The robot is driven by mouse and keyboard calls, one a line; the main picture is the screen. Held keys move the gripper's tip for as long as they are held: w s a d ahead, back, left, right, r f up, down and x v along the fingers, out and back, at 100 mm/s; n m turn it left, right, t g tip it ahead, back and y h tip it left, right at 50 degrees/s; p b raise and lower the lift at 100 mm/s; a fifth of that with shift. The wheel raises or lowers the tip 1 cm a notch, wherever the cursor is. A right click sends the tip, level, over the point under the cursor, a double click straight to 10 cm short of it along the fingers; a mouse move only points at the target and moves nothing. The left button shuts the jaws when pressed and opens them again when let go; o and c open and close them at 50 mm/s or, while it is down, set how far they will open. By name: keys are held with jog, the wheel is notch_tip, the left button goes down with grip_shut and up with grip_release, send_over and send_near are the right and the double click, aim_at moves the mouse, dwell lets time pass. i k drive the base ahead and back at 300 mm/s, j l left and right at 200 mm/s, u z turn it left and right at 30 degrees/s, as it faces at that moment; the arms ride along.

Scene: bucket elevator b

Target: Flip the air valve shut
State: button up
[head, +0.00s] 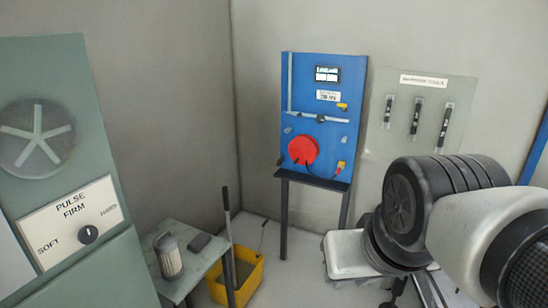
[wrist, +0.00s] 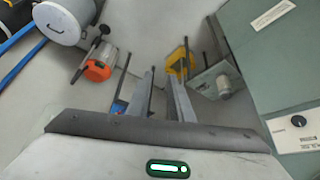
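A blue panel (head: 300,95) on dark legs stands in the back corner in the head view. A grey pipe runs down its left edge and across its middle. On the cross pipe is a small dark round fitting (head: 320,118), with a small yellow lever-like part (head: 342,106) just above and right of it. I cannot tell for certain which part is the air valve, or its position. My gripper (wrist: 160,75) shows in the wrist view with its two fingers apart and nothing between them. It points down at the floor, away from the panel.
The panel also carries a red disc (head: 303,150). A grey board (head: 418,125) with three dark-handled tools hangs to its right. A yellow bucket (head: 238,280) and a small table (head: 190,245) holding a canister stand left. A green cabinet (head: 70,170) fills the left edge.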

aim_at(299, 115)
jog(key=i+l, duration=0.1)
jog(key=i, duration=0.7)
jog(key=i+l+u, duration=0.1)
jog(key=i, duration=0.7)
jog(key=i+l, duration=0.15)
jog(key=i, duration=0.6)
